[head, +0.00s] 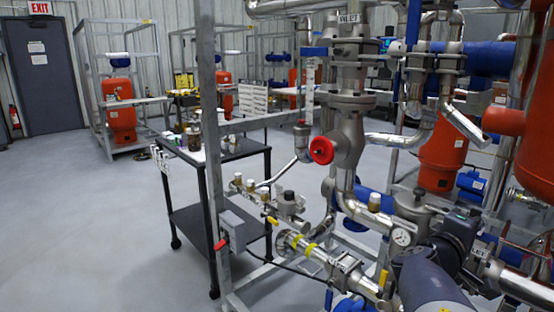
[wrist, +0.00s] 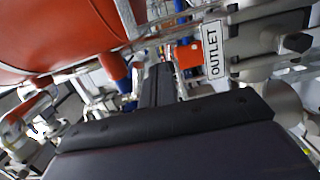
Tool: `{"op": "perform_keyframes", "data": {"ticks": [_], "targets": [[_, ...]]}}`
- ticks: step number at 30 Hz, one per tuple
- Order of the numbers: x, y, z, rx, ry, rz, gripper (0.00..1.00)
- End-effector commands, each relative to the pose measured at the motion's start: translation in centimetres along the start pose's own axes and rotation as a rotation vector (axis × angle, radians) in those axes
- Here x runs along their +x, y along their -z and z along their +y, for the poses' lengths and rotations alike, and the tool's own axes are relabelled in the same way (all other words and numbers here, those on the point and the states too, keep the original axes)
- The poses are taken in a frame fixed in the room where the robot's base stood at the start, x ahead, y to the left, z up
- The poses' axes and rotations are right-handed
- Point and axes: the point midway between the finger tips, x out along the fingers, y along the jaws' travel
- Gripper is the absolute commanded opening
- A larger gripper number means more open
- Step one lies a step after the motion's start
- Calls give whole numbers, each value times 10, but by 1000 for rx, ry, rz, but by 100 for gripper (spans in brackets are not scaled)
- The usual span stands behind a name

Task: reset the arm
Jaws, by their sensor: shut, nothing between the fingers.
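My gripper (wrist: 158,78) shows in the wrist view as dark fingers closed together beyond a wide black body. Nothing is held between them. It is among the pipework, near an OUTLET sign (wrist: 212,50) on its right and a large orange vessel (wrist: 60,35) at upper left. In the head view, part of my grey arm shows at the lower right, close in front of the skid's pipes. I cannot make out the fingertips there.
Open grey floor (head: 90,220) lies at left, with a dark door (head: 42,85) behind.

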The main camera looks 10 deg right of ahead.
Motion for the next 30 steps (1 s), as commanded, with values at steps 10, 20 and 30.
{"op": "perform_keyframes", "data": {"ticks": [10, 20, 30], "targets": [[4, -5, -2, 6, -8, 3, 0], [-49, -4, 4, 4, -9, 11, 0], [-55, -7, 1, 2, -6, -1, 0]]}}
